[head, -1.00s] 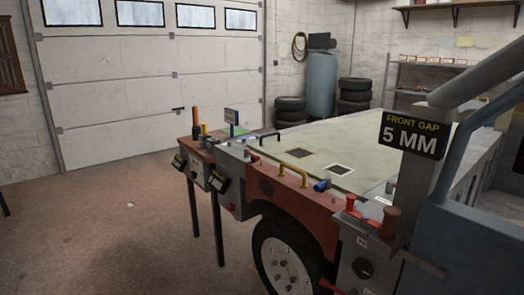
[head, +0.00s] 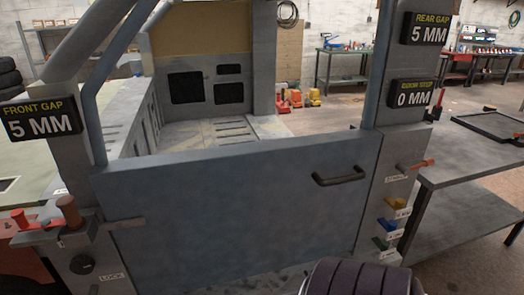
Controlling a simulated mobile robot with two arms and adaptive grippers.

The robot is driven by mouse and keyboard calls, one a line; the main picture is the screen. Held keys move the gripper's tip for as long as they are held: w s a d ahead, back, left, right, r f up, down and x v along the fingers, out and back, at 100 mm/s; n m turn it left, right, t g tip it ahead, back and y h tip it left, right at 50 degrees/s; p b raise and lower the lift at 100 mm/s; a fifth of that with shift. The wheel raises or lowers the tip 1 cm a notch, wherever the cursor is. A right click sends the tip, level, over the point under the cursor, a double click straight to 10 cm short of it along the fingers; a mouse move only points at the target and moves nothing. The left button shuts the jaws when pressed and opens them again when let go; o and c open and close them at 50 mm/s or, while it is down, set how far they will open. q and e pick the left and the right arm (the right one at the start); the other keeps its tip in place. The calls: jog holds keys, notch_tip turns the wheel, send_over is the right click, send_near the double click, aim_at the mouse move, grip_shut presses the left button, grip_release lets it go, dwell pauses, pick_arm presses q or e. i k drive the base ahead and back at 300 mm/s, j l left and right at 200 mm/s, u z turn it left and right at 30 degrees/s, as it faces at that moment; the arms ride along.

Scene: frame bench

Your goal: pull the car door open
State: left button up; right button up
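The blue-grey car door (head: 235,215) fills the middle of the head view, set in a grey frame. It looks shut, its right edge against the grey rear post (head: 385,190). A dark bar handle (head: 340,176) sits near the door's upper right corner, with nothing touching it. A dark ribbed part, which seems to be mine, shows at the bottom edge, below and apart from the handle. Neither of my grippers can be seen.
Signs read front gap 5 MM (head: 40,119), rear gap 5 MM (head: 430,29) and another 0 MM (head: 411,93). A red-orange lever (head: 417,165) sticks out right of the post. A grey table (head: 470,150) stands at the right.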

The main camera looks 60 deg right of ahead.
aim_at(178, 222)
jog(key=z, duration=1.75)
